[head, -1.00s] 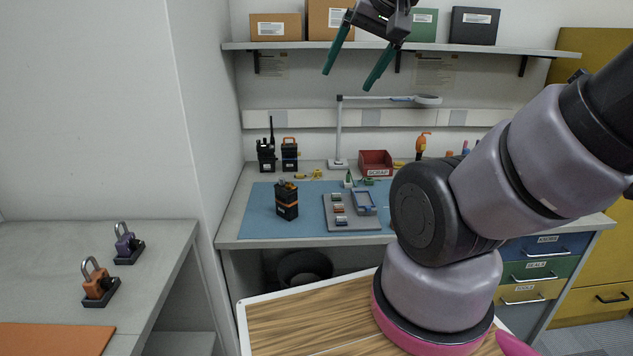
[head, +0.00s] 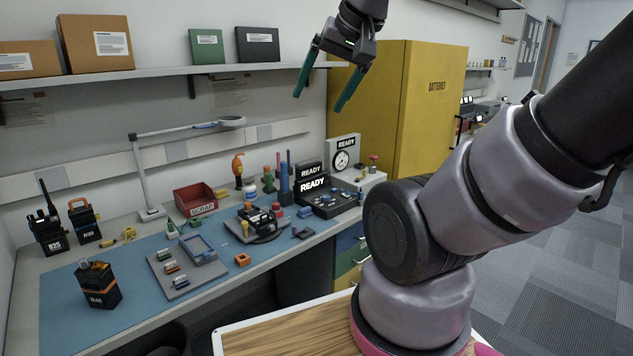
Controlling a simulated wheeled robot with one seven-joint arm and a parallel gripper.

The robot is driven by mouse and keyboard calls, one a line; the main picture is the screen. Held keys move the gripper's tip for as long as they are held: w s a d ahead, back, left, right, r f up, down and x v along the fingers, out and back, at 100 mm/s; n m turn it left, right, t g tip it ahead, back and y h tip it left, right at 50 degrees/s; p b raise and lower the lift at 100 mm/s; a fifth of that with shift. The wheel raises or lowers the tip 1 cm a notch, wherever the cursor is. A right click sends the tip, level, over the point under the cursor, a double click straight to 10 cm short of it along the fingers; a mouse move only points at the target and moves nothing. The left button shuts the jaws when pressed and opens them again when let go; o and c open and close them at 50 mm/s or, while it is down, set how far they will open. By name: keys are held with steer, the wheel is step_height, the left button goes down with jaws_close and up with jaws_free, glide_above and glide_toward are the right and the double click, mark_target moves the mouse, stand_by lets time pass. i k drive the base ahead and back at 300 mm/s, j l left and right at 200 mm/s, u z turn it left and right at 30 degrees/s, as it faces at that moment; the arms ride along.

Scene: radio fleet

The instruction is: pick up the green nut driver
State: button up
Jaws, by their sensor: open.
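Several upright coloured tools stand together at the back of the bench, right of the red scrap bin. A green-handled one (head: 268,180) among them looks like the green nut driver; it is small and partly crowded by its neighbours, so I cannot be sure. A blue tool (head: 284,184) stands just right of it. My gripper (head: 318,102) is open and empty, with its two green fingers pointing down. It is high in the picture, in front of the shelf and the yellow cabinet, well above the bench and apart from the tools.
The red scrap bin (head: 195,197) and a lamp (head: 143,180) stand left of the tools. A black radio on a round stand (head: 262,222) is in front of them, and black READY units (head: 326,203) are to the right. A grey tray (head: 161,275) lies on the blue mat (head: 132,318).

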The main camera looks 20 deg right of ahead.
mark_target(268, 186)
steer(key=z, duration=0.15)
steer(key=i+l+u, duration=0.55)
steer(key=i+l, duration=0.15)
steer(key=l, duration=0.15)
steer(key=i+l+u, duration=0.25)
steer(key=l, duration=0.25)
